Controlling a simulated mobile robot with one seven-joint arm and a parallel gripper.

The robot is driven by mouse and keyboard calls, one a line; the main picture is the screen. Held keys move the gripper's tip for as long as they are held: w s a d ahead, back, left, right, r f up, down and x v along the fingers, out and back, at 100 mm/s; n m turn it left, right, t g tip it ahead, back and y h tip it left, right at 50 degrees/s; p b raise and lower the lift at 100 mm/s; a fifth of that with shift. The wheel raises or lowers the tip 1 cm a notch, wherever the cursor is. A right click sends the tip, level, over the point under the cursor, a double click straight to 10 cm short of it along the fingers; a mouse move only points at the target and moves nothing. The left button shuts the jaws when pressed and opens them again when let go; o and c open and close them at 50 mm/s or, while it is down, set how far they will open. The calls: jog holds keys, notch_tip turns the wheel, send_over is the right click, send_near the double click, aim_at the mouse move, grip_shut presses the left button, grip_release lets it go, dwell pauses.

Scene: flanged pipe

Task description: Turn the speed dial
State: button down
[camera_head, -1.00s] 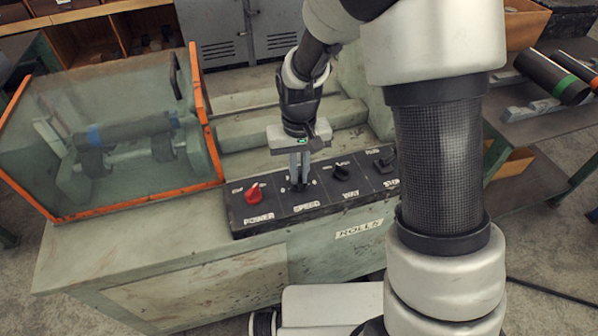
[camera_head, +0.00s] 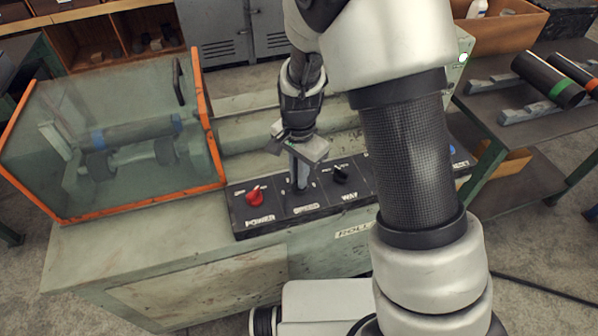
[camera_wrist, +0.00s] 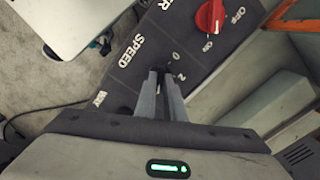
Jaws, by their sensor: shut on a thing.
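The speed dial sits on the black control panel (camera_head: 238,212), between the red power knob (camera_head: 254,194) and the black way knob (camera_head: 341,173). My gripper (camera_head: 300,183) points down at the speed dial and is shut on it; the fingers hide most of the dial. In the wrist view, my gripper's fingers (camera_wrist: 166,78) come close together over the spot beside the SPEED label (camera_wrist: 133,51), with a little black of the dial at their tips. The red power knob also shows in the wrist view (camera_wrist: 209,17).
A glass guard with an orange frame (camera_head: 212,165) stands left of the panel on the green machine (camera_head: 120,240). A side table (camera_head: 530,125) with dark pipes is at the right. Grey lockers (camera_head: 233,38) stand behind.

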jog(key=m+p, duration=0.3)
jog(key=m, duration=0.2)
jog(key=shift+m, duration=0.4)
dwell(0.4)
jog(key=c, duration=1.8)
grip_release()
jog(key=shift+c, duration=0.2)
notch_tip(320, 180, up, 18)
jog(key=p, duration=0.2)
jog(key=shift+f, duration=0.25)
